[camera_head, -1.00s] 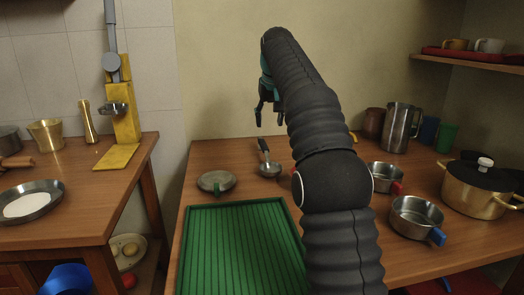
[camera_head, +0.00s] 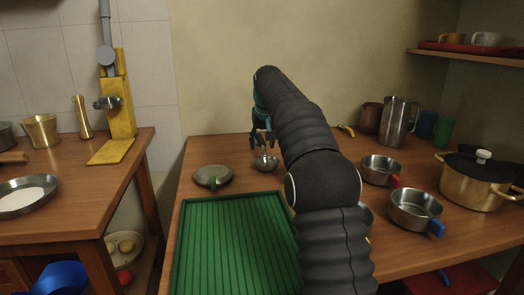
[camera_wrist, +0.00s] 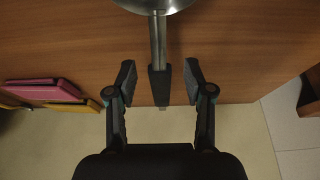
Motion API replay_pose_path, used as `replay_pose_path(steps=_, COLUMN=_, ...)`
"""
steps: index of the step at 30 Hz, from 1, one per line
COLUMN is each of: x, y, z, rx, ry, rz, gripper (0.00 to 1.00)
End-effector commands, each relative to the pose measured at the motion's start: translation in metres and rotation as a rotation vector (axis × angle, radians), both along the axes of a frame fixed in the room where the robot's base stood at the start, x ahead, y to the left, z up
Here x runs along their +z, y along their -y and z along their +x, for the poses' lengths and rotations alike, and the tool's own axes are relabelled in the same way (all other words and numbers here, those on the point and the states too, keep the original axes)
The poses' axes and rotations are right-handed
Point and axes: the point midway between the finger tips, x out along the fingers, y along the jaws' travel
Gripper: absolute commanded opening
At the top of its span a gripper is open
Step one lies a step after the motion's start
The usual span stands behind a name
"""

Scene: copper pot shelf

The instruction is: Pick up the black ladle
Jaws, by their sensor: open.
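The ladle (camera_head: 266,163) lies on the wooden table behind the green ribbed tray, its round metal bowl showing in the head view. In the wrist view its metal shaft (camera_wrist: 158,42) runs down from the bowl to a black handle (camera_wrist: 160,86). My gripper (camera_head: 262,136) is low over the handle end in the head view and partly hides it. In the wrist view my gripper (camera_wrist: 160,82) is open, with one finger on each side of the black handle. A gap shows on both sides, so neither finger touches it.
The green tray (camera_head: 187,240) lies in front. Pans with red (camera_head: 381,168) and blue (camera_head: 415,209) handles and a brass pot (camera_head: 470,187) stand right. Pink and yellow items (camera_wrist: 45,91) show in the wrist view.

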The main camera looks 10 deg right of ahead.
Motion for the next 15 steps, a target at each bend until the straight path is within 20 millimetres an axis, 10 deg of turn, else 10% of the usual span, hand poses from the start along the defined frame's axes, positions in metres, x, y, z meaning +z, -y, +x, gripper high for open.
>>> replay_pose_path(steps=10, x=-0.0116, y=0.0001, z=0.0046, rx=0.0, ry=0.0, rz=0.0, gripper=0.5)
replay_pose_path(steps=15, x=-0.0116, y=0.0001, z=0.0045, rx=0.0, ry=0.0, rz=0.0, gripper=0.07)
